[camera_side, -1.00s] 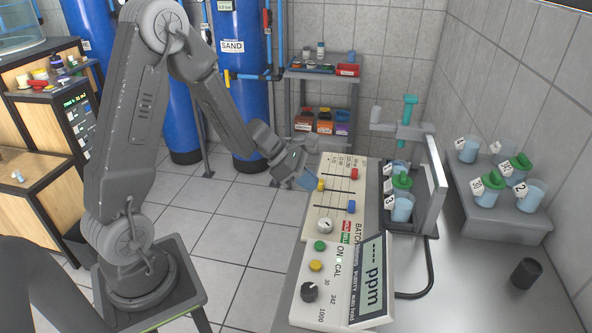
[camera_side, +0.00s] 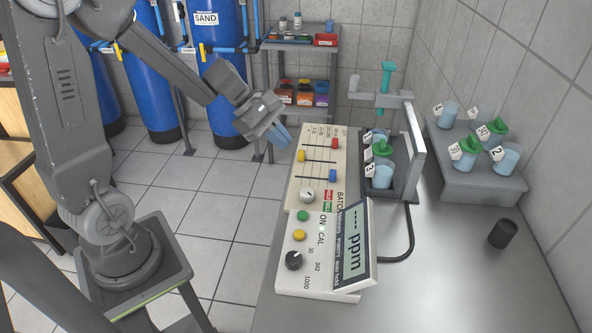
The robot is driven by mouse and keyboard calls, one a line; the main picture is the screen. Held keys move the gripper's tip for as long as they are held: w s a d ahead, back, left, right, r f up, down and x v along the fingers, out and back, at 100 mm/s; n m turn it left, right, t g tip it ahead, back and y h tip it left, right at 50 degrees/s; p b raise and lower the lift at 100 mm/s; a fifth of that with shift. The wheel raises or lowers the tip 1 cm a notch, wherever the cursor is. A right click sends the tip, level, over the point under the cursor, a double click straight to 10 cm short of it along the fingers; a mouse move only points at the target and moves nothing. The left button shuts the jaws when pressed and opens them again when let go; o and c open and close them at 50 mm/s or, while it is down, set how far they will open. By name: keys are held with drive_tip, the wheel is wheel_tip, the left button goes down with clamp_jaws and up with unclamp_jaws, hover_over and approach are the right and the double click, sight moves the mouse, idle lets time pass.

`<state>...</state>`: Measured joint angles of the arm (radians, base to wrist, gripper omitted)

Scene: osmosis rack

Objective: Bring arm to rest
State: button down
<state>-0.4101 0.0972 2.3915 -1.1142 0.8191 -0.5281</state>
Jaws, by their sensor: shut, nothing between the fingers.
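My gripper (camera_side: 281,136) is at the upper middle of the side view, with its blue fingers shut and empty. It hangs in the air beside the far left end of the control panel (camera_side: 318,271), apart from it as far as I can see. My arm comes down to it from the upper left, and its upper joint is cut off by the top edge of the picture.
The panel has sliders, knobs and a ppm display (camera_side: 353,240). Behind it, a rack (camera_side: 411,150) holds cups. More cups stand on a grey step (camera_side: 486,190) at right. A black cup (camera_side: 502,234) stands on the bench. A shelf (camera_side: 300,47) and blue tanks (camera_side: 222,75) stand behind.

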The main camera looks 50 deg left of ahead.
drive_tip(key=s+d+r+m+y, duration=0.3)
drive_tip(key=s+r+m, duration=0.1)
drive_tip(key=s+m, duration=0.4)
drive_tip(key=s+d+r+m+y, duration=0.3)
drive_tip(key=s+r+m, duration=0.2)
drive_tip(key=s+m, duration=0.3)
drive_tip(key=shift+r+m+t+y, duration=0.2)
drive_tip(key=shift+m+t+y, duration=0.15)
drive_tip(key=shift+m, duration=1.95)
